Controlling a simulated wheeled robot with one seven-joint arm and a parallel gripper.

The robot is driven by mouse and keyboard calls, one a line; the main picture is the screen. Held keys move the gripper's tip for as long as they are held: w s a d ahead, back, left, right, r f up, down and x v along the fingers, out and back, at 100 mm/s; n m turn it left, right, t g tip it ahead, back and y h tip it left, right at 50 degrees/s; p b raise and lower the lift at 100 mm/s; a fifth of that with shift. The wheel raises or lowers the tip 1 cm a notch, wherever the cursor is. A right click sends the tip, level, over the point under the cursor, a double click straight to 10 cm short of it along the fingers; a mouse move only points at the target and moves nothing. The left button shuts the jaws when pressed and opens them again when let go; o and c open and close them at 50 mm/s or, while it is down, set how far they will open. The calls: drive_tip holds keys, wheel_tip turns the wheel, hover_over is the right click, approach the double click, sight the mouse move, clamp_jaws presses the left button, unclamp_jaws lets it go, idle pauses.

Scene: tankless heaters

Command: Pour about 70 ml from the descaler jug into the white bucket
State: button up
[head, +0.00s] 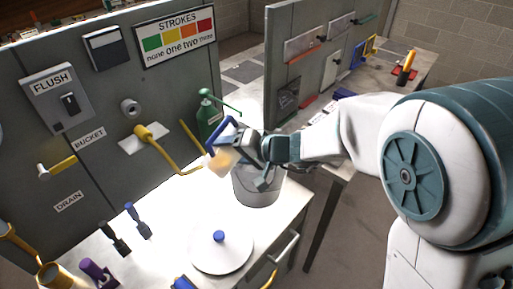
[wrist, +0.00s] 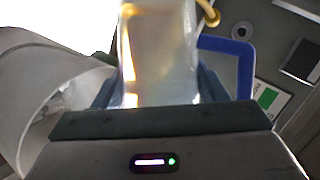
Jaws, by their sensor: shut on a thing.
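The descaler jug (head: 221,158) is a small clear vessel with amber liquid and a blue loop handle (head: 221,130). It looks tilted in the head view, at the upper left of the bucket. In the wrist view the jug (wrist: 158,60) fills the middle, between my fingers, with the blue loop to its right. My gripper (head: 243,150) is shut on the jug, above the bucket's far left rim. The bucket (head: 257,190) looks pale grey and stands upright on the white worktop; my gripper partly covers its top. Its inside and any stream are not clearly visible.
A green pump bottle (head: 208,115) stands behind the jug. Yellow pipes (head: 155,140) stick out from the grey panel at the left. A white lid with a blue knob (head: 220,250) lies in front of the bucket. Dark brushes (head: 115,240) lie at the left.

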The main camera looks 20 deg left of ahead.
drive_tip(key=shift+p, duration=0.45)
idle(0.7)
wheel_tip(320, 180, down, 2)
drive_tip(key=n+t+b, duration=0.1)
drive_tip(key=b, duration=0.7)
drive_tip(key=shift+r+n+t+h+b, duration=0.1)
drive_tip(key=shift+n+t+h+b, duration=0.2)
drive_tip(key=shift+b, duration=0.3)
drive_tip(key=shift+r, duration=0.45)
drive_tip(key=shift+w+f+n+t+b, duration=0.1)
drive_tip(key=shift+n+t+b, duration=0.2)
drive_tip(key=shift+b, duration=0.3)
drive_tip(key=shift+n+b, duration=0.3)
drive_tip(key=shift+b, duration=0.5)
drive_tip(key=shift+r+t+h, duration=0.25)
drive_tip(key=shift+t+h, duration=0.05)
drive_tip(key=shift+b, duration=0.3)
